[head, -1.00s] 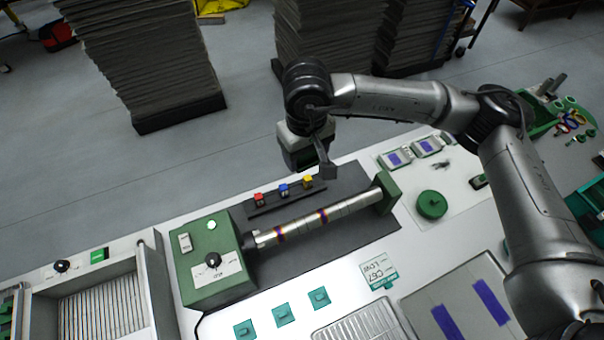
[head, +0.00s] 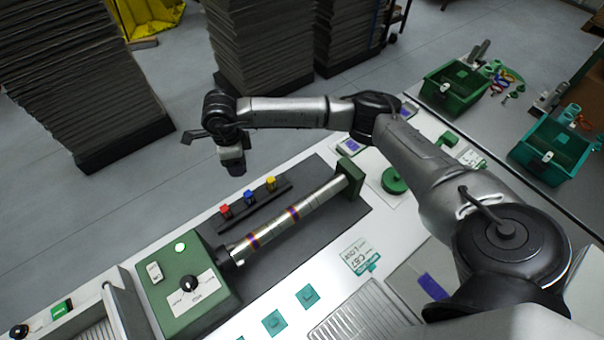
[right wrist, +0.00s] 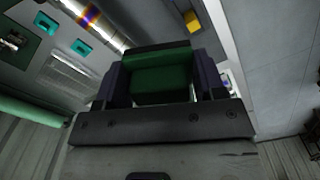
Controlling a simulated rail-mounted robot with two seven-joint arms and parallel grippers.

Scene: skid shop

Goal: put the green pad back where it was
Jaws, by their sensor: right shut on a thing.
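My right gripper (head: 236,167) is above the far edge of the bench, beyond a row of small red, blue and yellow blocks. In the right wrist view it is shut on a dark green pad (right wrist: 160,78), which sits between two dark fingers. In the head view the held pad cannot be made out clearly. Flat teal squares (head: 307,295) lie on the near side of the bench; they also show in the right wrist view (right wrist: 81,47). My left gripper is not in view.
A striped metal roller (head: 295,214) runs from a green control box (head: 188,285) to a green end block (head: 350,172). The blocks stand on a black rail (head: 253,208). A round green piece (head: 394,181) and green bins (head: 462,90) are to the right. Tall sheet stacks stand beyond the bench.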

